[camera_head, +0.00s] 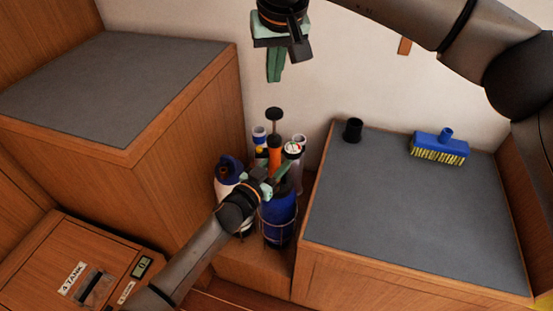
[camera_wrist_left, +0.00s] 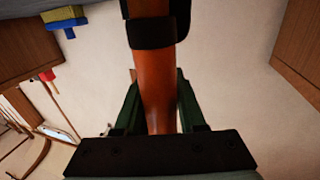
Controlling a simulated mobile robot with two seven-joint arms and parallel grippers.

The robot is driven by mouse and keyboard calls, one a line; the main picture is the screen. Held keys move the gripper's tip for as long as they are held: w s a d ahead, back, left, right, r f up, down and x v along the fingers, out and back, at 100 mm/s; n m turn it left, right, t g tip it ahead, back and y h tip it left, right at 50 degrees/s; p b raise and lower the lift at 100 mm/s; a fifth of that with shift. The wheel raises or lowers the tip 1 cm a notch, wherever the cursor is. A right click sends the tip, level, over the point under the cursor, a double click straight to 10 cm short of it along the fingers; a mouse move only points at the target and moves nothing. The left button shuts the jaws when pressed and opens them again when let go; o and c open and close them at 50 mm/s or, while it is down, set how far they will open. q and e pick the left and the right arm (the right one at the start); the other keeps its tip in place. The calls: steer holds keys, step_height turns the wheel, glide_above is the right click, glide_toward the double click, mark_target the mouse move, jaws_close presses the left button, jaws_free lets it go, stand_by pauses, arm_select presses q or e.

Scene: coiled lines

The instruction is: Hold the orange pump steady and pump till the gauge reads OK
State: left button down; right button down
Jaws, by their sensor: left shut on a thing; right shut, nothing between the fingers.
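The orange pump (camera_head: 274,157) stands upright in a cluster of bottles and tubes between two wooden units. Its black knob handle (camera_head: 274,113) rises above it on a thin rod. My left gripper (camera_head: 279,178) is shut around the pump body; the left wrist view shows the orange tube (camera_wrist_left: 155,85) between its green fingers. A small round white gauge (camera_head: 293,148) sits just right of the pump; its reading is too small to tell. My right gripper (camera_head: 274,68) is shut and empty, high above the pump handle and apart from it.
A blue bottle (camera_head: 279,212) stands in a wire rack in front of the pump. The right grey-topped unit (camera_head: 400,215) holds a black cup (camera_head: 353,130) and a blue brush (camera_head: 440,145). The left grey top (camera_head: 115,85) is clear. A small display (camera_head: 142,267) is at lower left.

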arm_select(q)
steer(key=shift+c, duration=2)
jaws_free()
steer(key=shift+s, duration=0.1)
